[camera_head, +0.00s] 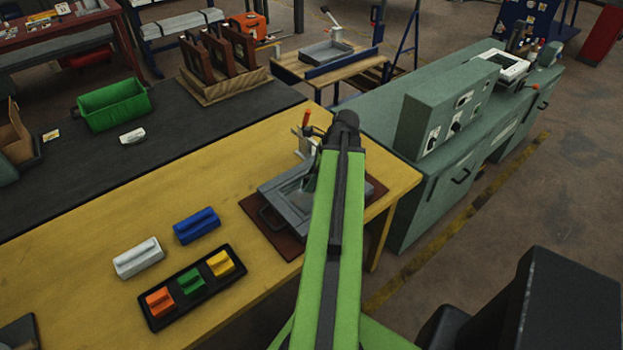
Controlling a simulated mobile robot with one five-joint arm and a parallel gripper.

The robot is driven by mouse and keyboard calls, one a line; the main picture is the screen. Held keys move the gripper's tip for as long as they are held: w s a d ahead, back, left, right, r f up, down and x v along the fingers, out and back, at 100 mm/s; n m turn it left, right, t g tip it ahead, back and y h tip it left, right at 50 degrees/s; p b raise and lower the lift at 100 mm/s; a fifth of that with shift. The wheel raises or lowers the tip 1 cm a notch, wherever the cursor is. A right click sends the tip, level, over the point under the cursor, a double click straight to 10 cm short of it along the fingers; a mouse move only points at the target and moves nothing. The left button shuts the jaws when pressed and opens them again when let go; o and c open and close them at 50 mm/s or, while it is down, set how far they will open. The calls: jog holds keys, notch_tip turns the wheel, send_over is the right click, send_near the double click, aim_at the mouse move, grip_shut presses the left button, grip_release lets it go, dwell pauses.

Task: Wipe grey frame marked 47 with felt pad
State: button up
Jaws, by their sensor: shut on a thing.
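A grey frame (272,197) lies on a dark brown mat (263,228) near the right end of the yellow bench. A clamp with an orange-tipped handle (306,120) stands at its back. No number can be read on the frame. My green arm reaches over the frame and hides its right part. My gripper is hidden behind the arm, so neither its jaws nor anything in them can be seen. I cannot pick out a felt pad with certainty. A white block (138,258) and a blue block (197,226) lie on the bench left of the frame.
A black tray (160,325) holds orange, green and yellow blocks. A green bin (113,105) and dark frames in a wooden rack (220,60) stand on the dark surface behind. A green cabinet (400,200) stands close on the right. The yellow bench between blocks and mat is clear.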

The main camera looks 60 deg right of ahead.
aim_at(309, 176)
notch_tip(309, 176, up, 3)
jog(key=p, duration=0.3)
jog(key=shift+r, duration=0.1)
